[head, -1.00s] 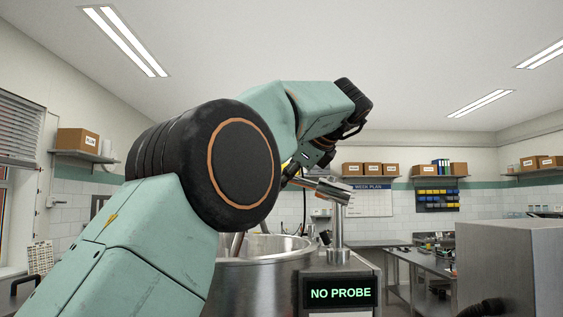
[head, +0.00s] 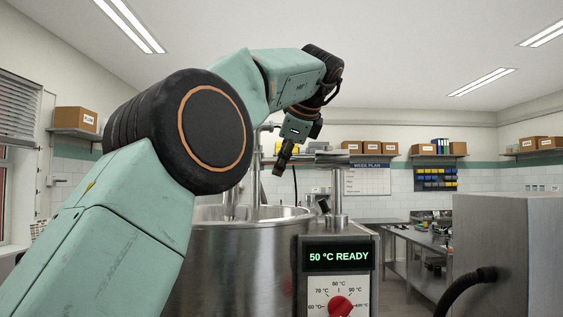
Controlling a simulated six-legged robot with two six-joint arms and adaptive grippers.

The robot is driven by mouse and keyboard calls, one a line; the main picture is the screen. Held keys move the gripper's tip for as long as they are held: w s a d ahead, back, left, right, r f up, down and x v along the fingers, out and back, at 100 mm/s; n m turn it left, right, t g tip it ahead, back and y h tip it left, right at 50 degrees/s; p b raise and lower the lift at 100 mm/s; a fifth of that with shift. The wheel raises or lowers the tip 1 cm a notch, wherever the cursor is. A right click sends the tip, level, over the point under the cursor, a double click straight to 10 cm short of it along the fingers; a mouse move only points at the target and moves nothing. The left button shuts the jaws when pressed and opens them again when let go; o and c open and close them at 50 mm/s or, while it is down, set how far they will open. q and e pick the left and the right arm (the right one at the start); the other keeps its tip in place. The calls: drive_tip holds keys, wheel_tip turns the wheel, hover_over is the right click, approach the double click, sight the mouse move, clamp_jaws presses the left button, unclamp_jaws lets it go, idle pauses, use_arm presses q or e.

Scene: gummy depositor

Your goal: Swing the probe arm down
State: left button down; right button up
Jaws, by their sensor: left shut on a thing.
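My left gripper (head: 283,160) hangs from the arm that comes in from the left, its dark fingers pointing down. It is above the right part of the steel kettle's (head: 240,270) rim, shut on the probe arm; the contact itself is small and hard to make out. A steel post (head: 337,190) stands right of the kettle, with a bar at its top near the gripper. The probe's tip is not clearly visible. The control box display (head: 339,257) reads "50 °C READY" above a red dial (head: 340,307). My right gripper is not in view.
A steel cabinet (head: 510,255) with a black hose (head: 465,288) stands at the right. A steel bench (head: 420,243) with small items is behind. My left arm covers much of the left side and part of the kettle.

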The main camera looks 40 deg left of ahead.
use_arm(q)
drive_tip(key=shift+f, duration=0.2)
drive_tip(key=c, duration=1.3)
unclamp_jaws()
drive_tip(key=shift+r, duration=0.1)
drive_tip(key=v, duration=0.7)
drive_tip(key=shift+r, duration=0.15)
drive_tip(key=shift+s+d, duration=0.1)
drive_tip(key=shift+d, duration=0.1)
drive_tip(key=shift+a, duration=0.1)
